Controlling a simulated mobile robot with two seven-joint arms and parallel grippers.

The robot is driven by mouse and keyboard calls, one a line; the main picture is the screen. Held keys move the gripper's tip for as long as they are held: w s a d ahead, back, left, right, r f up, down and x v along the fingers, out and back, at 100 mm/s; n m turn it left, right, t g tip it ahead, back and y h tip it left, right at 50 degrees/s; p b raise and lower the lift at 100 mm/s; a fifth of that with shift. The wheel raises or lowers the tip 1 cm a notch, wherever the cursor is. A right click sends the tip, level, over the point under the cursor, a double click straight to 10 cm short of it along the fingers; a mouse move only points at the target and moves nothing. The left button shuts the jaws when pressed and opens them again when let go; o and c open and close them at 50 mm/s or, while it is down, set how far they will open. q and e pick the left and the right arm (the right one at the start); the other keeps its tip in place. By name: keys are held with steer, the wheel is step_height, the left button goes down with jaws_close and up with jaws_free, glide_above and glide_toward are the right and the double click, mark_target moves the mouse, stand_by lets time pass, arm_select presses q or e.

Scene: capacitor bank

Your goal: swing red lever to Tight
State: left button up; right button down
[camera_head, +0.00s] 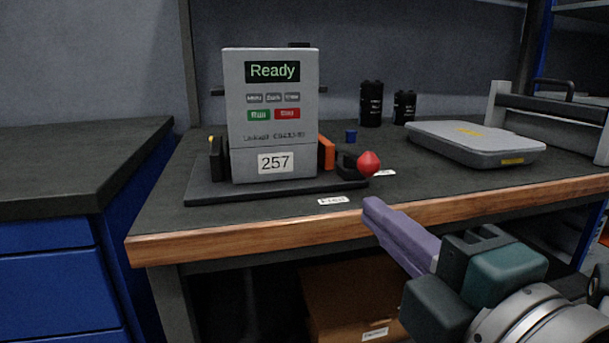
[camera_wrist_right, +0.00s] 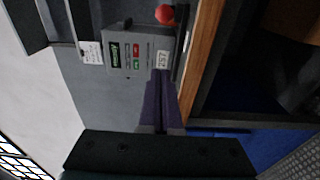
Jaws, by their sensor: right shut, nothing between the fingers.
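The red lever has a red ball knob (camera_head: 369,164) on a dark arm. It sticks out at the right side of a grey device (camera_head: 272,115) whose screen reads "Ready". The knob also shows in the right wrist view (camera_wrist_right: 165,14). A label reading "Free" (camera_head: 333,200) lies in front of the lever, and a second label (camera_head: 384,172) beside the knob is partly hidden and unreadable. My right gripper (camera_head: 371,206) is shut and empty, with purple fingers in front of and below the knob, apart from it. My left gripper is not in view.
The device stands on a dark base plate (camera_head: 210,192) on a workbench with a wooden front edge (camera_head: 290,228). A grey case (camera_head: 475,145) lies to the right. Black cylinders (camera_head: 371,104) stand behind. Blue drawers (camera_head: 45,295) are at left. The bench between lever and case is fairly clear.

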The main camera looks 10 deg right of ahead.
mark_target(368, 174)
steer(key=w+d+b, duration=0.1)
steer(key=w, duration=0.2)
steer(key=w+d+b, duration=0.1)
steer(key=w+b, duration=0.1)
steer(key=w, duration=0.2)
steer(key=w+b, duration=0.2)
steer(key=w, duration=0.2)
steer(key=shift+w+d, duration=0.15)
steer(key=shift+d, duration=0.25)
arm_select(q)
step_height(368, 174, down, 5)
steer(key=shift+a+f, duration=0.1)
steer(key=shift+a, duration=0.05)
arm_select(e)
steer(key=shift+y, duration=0.4)
steer(key=shift+d+n+y, duration=0.3)
steer(key=shift+d+n, duration=0.1)
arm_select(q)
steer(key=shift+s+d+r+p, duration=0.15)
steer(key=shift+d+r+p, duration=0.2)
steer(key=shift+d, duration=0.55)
